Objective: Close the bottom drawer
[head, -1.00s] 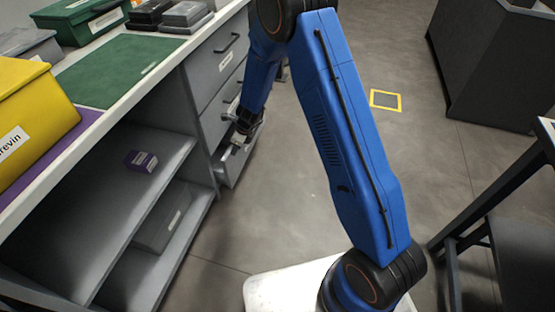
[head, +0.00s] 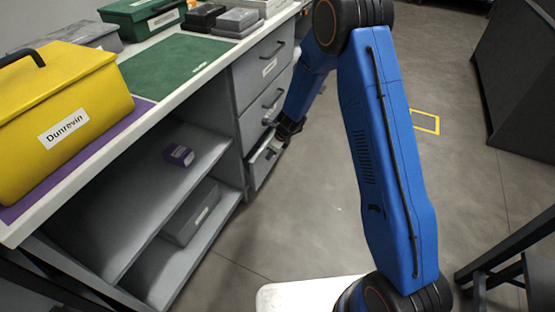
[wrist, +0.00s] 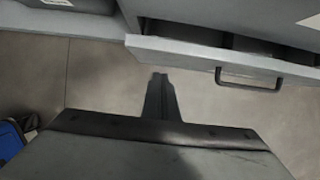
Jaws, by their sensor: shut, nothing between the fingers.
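The bottom drawer (head: 262,166) is the lowest of the grey drawers at the end of the workbench. It stands partly open, and its front edge and handle (wrist: 250,86) show at the upper right of the wrist view, with a dark gap behind the front. My gripper (head: 279,146) is at the drawer front in the head view, partly dark and small. In the wrist view my gripper (wrist: 160,78) is shut and empty, its tips just below and left of the drawer's front edge. I cannot tell whether they touch.
Two more drawers (head: 262,62) sit above and look shut. Open shelves (head: 140,215) with a purple box (head: 179,155) and a grey bin (head: 190,213) lie to the left. A yellow case (head: 60,95) stands on the bench. The floor (head: 290,225) beside the drawers is clear.

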